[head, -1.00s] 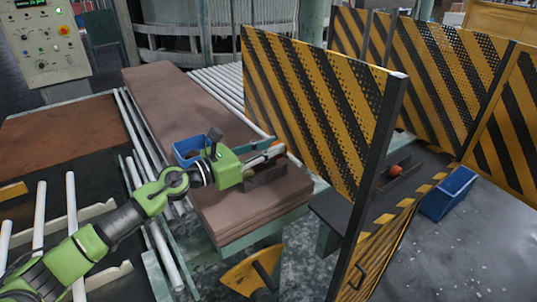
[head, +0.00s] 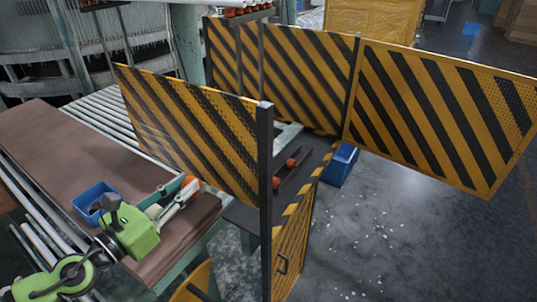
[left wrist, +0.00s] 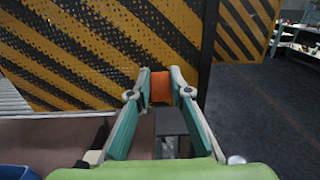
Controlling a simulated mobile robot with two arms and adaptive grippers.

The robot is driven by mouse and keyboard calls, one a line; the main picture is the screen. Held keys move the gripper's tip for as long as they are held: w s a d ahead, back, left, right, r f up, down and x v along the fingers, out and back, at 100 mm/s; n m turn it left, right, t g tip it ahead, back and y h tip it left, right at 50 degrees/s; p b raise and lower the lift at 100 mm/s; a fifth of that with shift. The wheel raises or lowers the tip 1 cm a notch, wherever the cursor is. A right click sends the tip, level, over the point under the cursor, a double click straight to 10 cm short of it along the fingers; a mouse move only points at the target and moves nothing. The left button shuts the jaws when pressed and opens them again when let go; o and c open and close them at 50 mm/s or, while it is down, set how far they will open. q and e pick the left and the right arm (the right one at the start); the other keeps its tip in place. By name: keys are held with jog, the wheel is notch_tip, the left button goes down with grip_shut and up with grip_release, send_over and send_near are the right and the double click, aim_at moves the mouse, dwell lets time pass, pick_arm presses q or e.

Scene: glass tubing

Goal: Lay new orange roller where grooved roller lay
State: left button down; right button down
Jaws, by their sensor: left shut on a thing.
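My left gripper (head: 184,190) is shut on an orange roller (head: 188,181). The roller also shows between the fingertips in the left wrist view (left wrist: 160,87). The gripper is over the right end of the brown board stack (head: 80,158), close to the striped panel. Behind that panel, a dark bench (head: 306,158) carries a rack with small orange-red rollers (head: 291,163); the panel partly hides it. I cannot make out a grooved roller. My right gripper is not in view.
A striped panel (head: 190,130) stands between the boards and the bench. A blue bin (head: 86,203) sits on the boards beside my gripper, and another blue bin (head: 341,167) stands beyond the bench. A striped gate (head: 290,250) closes the front.

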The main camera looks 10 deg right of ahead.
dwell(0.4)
pick_arm(q)
jog(key=s+d+f+n+t+y+b, duration=0.2)
jog(key=s+d+f+b, duration=0.2)
jog(key=s+f+b, duration=0.45)
jog(key=s+a+f+n+t+y+b, duration=0.1)
jog(key=s+a+f+n+y+b, duration=0.3)
jog(key=s+a+f+y, duration=0.5)
jog(key=shift+s+a+f+n+t, duration=0.15)
jog(key=shift+s+f+n+t, duration=0.2)
jog(key=shift+f+n, duration=0.5)
jog(key=shift+w+f, duration=0.1)
